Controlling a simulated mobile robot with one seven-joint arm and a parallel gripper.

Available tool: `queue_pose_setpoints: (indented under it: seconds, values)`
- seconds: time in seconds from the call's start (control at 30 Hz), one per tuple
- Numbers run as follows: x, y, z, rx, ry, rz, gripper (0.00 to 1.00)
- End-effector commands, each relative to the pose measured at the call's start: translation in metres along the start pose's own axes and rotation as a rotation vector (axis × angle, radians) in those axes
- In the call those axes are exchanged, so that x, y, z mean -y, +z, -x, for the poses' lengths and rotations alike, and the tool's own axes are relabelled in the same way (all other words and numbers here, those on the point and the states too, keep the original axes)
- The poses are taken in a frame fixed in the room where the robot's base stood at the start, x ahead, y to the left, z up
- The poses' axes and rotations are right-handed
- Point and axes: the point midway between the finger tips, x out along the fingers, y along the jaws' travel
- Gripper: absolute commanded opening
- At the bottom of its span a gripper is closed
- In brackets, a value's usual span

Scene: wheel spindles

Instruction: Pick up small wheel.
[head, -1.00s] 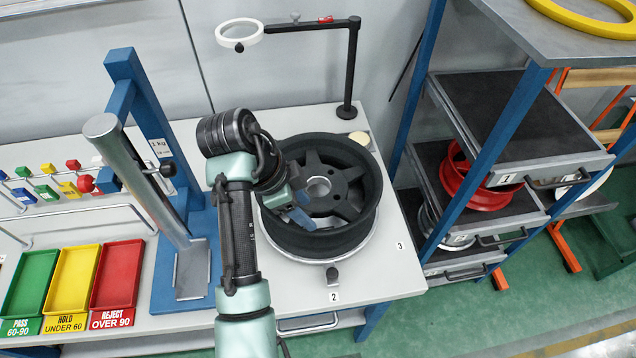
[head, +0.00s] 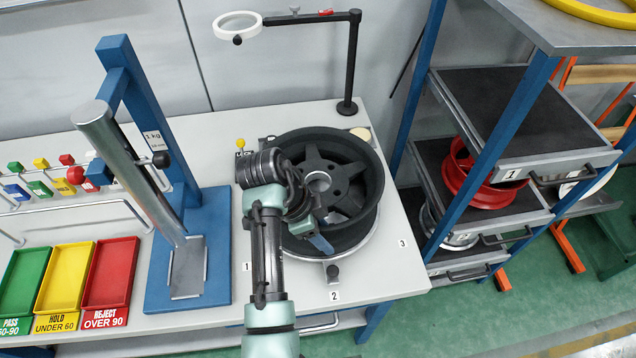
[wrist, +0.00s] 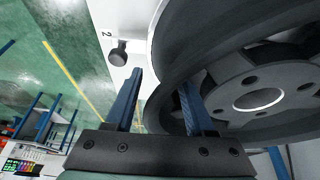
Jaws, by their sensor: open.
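A black five-spoke wheel (head: 368,190) lies on a round light support on the bench, and no other wheel is on the bench. It fills the right of the wrist view (wrist: 225,60). My gripper (head: 322,246) is open over the wheel's near side in the head view, partly hidden by my wrist. In the wrist view its two blue fingers (wrist: 162,80) stand apart, with the near rim of the wheel around the gap between them. I cannot tell whether either finger touches the rim. Nothing is held.
A blue press-like stand (head: 190,270) is left of my arm, with green, yellow and red trays (head: 108,275) beyond it. A magnifier on a black post (head: 349,65) stands behind the wheel. The right rack holds a red wheel (head: 480,190) and a silver wheel (head: 440,235) below.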

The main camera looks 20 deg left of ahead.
Motion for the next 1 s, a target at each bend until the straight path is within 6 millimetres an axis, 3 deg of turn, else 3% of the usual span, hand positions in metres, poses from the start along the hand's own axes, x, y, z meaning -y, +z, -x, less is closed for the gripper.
queue_pose_setpoints:
  seconds: [0.2,0.43,0.73,1.0]
  values:
    - [-0.001,-0.001,-0.023,0.0,0.001,-0.001,0.54]
    - [0.0,-0.001,-0.025,0.0,-0.001,-0.001,0.54]
    - [0.0,-0.001,-0.025,0.0,-0.001,0.0,0.02]
    - [0.0,-0.001,-0.024,0.0,-0.001,0.0,0.0]
